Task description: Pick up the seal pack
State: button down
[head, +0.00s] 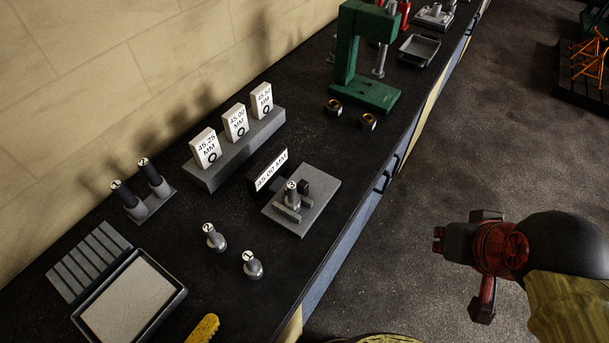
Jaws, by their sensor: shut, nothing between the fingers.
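Three white seal packs stand upright in a row on a grey stand (240,152) near the wall. The left pack (206,148) reads 45.25 MM, the middle pack (235,122) reads 45.00 MM and the right pack (262,100) seems to read 45.50 MM. Each has a dark ring mark. A dark block with a white label (271,170) reading 45.00 MM sits in front, beside a grey gauge plate (318,190) holding a part marked 2. My gripper (438,239) is shut and empty, over the floor at right, well apart from the packs.
Numbered metal parts (215,238) (252,265) stand on the dark bench. A two-post holder (148,200), slatted plate (88,262), tray (130,300) and yellow object (203,329) are at left. A green press (372,92) and dark rings (334,107) stand behind. Open floor lies right.

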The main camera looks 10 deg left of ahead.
aim_at(235, 121)
jog(key=k+l+u, duration=0.1)
jog(key=u, duration=0.3)
jog(key=k+l+u, duration=0.15)
jog(key=u, duration=0.3)
jog(key=k+l+u, duration=0.1)
jog(key=u, duration=0.3)
